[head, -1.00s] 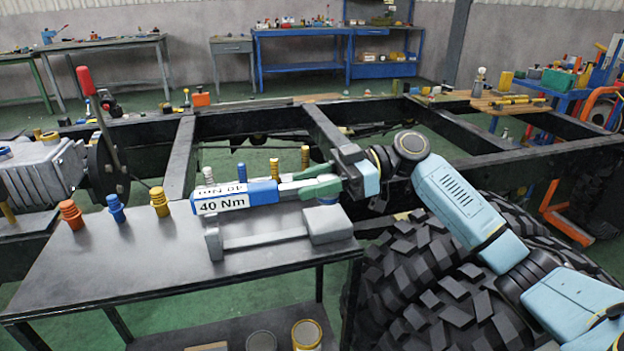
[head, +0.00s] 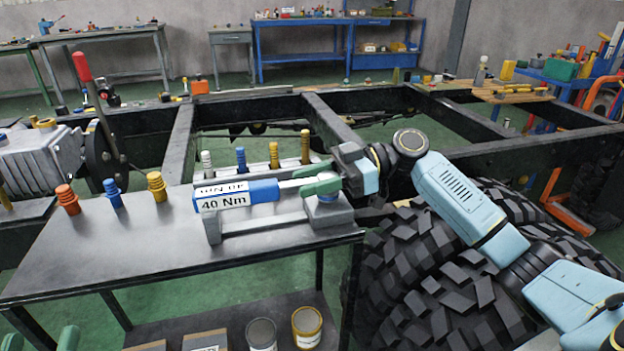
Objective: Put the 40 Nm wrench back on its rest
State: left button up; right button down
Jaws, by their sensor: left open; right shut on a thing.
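The 40 Nm wrench (head: 262,190) has a blue handle with a white "40 Nm" label at its left end and a bare metal shaft. My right gripper (head: 322,186) is shut on the shaft near its right end. The wrench lies level along the grey rest (head: 265,224), handle end by the left post and right end over the block. I cannot tell whether it touches the rest or hangs just above it. The green fingertips of my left gripper (head: 40,341) show apart and empty at the bottom left edge, low beside the bench.
The rest stands on a dark bench (head: 130,240). Orange (head: 67,199), blue (head: 113,193) and yellow (head: 157,187) pieces stand at its left, and several pegs behind the wrench. Cans sit on the shelf below. A large tyre (head: 420,270) is right of the bench.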

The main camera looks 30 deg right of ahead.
pick_arm(q)
jog(key=shift+f+b, duration=0.5)
pick_arm(e)
jog(key=shift+f, duration=0.45)
jog(key=c, duration=1)
grip_release()
jog(key=shift+o, duration=0.7)
jog(key=shift+f, duration=0.1)
pick_arm(q)
notch_tip(320, 180, down, 6)
jog(key=a+g+y+p, duration=0.1)
jog(key=g+p, duration=0.1)
jog(key=g, duration=0.2)
jog(key=shift+w+g+y+p, duration=0.15)
jog(key=shift+g+y+p, duration=0.15)
jog(key=shift+y+p, duration=0.1)
pick_arm(e)
jog(key=v, duration=1.3)
jog(key=shift+d+r, duration=0.15)
jog(key=shift+r, duration=0.1)
